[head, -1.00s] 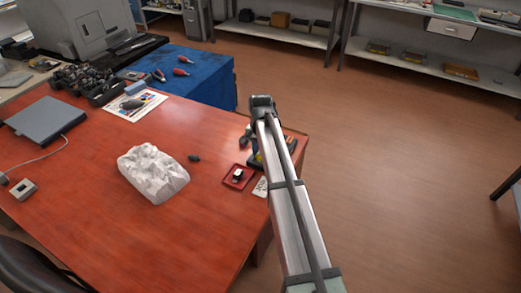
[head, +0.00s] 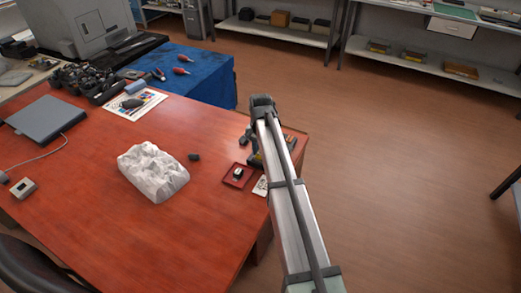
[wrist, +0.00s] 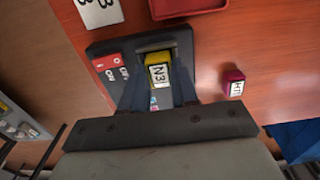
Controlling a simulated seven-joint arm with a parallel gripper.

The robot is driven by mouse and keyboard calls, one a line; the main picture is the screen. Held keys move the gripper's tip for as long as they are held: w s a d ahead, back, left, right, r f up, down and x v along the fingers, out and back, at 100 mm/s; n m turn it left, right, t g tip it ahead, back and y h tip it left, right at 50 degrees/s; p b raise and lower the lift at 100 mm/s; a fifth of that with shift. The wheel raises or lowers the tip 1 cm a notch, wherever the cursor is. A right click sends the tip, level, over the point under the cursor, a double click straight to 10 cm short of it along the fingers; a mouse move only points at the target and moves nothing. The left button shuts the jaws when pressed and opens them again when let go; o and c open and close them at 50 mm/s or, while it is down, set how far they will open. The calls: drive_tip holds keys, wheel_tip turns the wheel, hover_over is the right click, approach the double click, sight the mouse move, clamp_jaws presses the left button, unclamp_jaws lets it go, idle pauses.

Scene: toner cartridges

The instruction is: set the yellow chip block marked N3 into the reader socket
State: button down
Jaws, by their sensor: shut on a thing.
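The yellow chip block marked N3 (wrist: 157,59) is between the two fingers of my gripper (wrist: 158,86) in the wrist view. The fingers are shut on its sides, and its label faces the camera. The dark grey reader (wrist: 107,49) lies around and under the block, with a red ON/OFF label (wrist: 108,68) to the left. A dark raised part of the reader borders the block's far edge. I cannot tell how deep the block sits in the socket, as the fingers and block cover it. In the head view my arm mostly hides the reader and block.
A magenta block (wrist: 233,83) stands right of the reader. A red tray (wrist: 188,6) is just beyond it, and white cards (wrist: 100,12) lie at upper left. In the head view, a crumpled white lump (head: 153,172) and a small dark object (head: 194,157) lie on the red table (head: 90,180).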

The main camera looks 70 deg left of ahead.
drive_tip(key=c, duration=0.8)
unclamp_jaws()
drive_tip(key=shift+r, duration=0.15)
drive_tip(key=shift+r, duration=2.25)
